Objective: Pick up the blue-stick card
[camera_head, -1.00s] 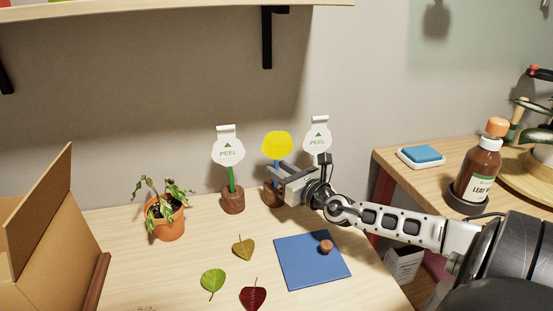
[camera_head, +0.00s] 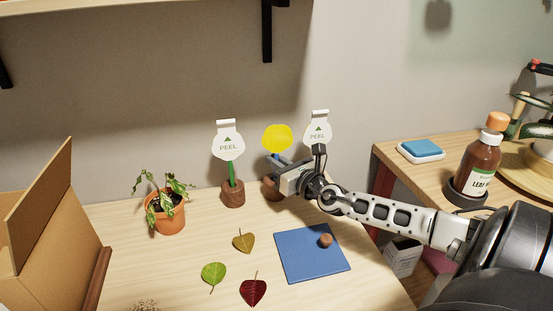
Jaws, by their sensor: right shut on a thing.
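The blue-stick card is a yellow card (camera_head: 277,138) on a blue stick, upright at the back of the wooden table, with a brown base (camera_head: 271,188) below. My right gripper (camera_head: 277,164) reaches in from the right and is shut on the blue stick just below the yellow card. The gripper hides much of the stick. I cannot tell whether the stick is still seated in the base. My left gripper is not in view.
White PEEL cards stand on both sides, one on a green stick (camera_head: 228,144) and one behind my right gripper (camera_head: 318,130). A potted plant (camera_head: 166,216), cardboard box (camera_head: 40,225), blue mat (camera_head: 305,265) and loose leaves (camera_head: 213,275) lie around. A brown bottle (camera_head: 478,170) stands right.

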